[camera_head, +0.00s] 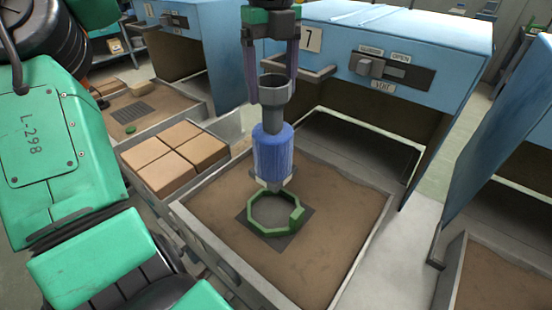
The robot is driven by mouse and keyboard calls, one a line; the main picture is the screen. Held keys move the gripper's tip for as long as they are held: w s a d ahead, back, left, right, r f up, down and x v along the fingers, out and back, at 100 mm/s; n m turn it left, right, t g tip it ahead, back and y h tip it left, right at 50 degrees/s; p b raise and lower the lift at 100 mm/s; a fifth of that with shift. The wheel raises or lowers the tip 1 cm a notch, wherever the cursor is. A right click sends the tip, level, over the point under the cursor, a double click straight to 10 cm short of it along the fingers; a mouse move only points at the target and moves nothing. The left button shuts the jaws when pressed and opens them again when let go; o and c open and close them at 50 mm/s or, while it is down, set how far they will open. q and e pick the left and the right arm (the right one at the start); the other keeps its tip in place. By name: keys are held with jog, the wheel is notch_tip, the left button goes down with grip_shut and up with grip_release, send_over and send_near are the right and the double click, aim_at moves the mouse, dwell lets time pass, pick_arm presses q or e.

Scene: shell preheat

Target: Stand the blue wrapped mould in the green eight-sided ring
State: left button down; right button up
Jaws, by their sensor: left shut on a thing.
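The blue wrapped mould (272,152) hangs upright, with a grey cup-like top and a pale pointed lower end. My left gripper (272,88) comes down from above and is shut on the mould's grey upper part, one finger on each side. The green eight-sided ring (252,221) lies on a dark square plate in the middle of a sand bed. The mould's lower end shows over the ring's far side and appears to be above it; the exact gap is hard to tell. My right gripper is not in view.
The sand tray (345,225) has raised metal walls. A blue furnace housing (450,45) marked 7, with a handle bar and control panel, stands close behind. Brown blocks (175,158) fill a box at left. Another sand tray (505,275) is at lower right.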

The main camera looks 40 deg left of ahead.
aim_at(273, 153)
pick_arm(q)
notch_tip(273, 153, down, 15)
jog(key=shift+r+b, duration=0.1)
jog(key=shift+b, duration=0.25)
jog(key=shift+w+f, duration=0.1)
jog(key=shift+f, duration=0.45)
grip_release()
notch_tip(273, 153, up, 13)
jog(key=shift+f+p, duration=0.2)
jog(key=shift+p, duration=0.15)
